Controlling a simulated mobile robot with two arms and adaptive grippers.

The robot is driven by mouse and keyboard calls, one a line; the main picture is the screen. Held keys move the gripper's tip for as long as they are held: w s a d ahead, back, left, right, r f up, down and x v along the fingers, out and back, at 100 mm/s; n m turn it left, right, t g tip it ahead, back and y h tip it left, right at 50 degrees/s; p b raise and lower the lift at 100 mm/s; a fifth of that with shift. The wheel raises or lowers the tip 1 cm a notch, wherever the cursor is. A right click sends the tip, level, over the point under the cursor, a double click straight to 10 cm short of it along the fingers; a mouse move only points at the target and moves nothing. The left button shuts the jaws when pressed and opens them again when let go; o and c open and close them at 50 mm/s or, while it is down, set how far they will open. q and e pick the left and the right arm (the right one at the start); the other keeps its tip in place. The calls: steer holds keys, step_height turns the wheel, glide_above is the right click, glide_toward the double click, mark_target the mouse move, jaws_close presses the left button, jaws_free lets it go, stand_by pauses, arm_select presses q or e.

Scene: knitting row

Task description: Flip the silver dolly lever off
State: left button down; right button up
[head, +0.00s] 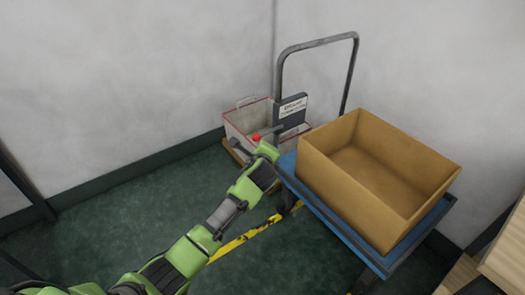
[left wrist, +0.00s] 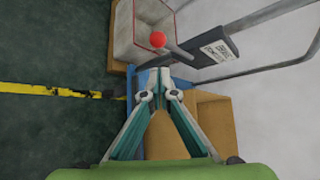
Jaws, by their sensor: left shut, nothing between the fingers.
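The silver lever (left wrist: 181,53) ends in a red knob (left wrist: 158,40) in the left wrist view, and it comes off a dark labelled panel (left wrist: 216,48). In the head view the red knob (head: 255,137) shows just above my left gripper (head: 268,152), and the panel (head: 291,112) sits on the dolly's grey handle (head: 318,42). My left gripper's fingertips (left wrist: 158,80) are together and empty, pointing toward the lever, with a visible gap in the picture. The blue dolly (head: 345,225) stands by the wall. My right gripper is not in view.
An open cardboard box (head: 325,185) sits on the dolly. A whitish bin with red edges (head: 238,127) stands behind the lever. A yellow and black floor stripe (head: 240,240) runs beside the dolly. Green floor on the left is clear. Wooden furniture (head: 465,275) is at the lower right.

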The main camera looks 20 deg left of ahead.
arm_select(q)
steer(key=shift+v, duration=1.05)
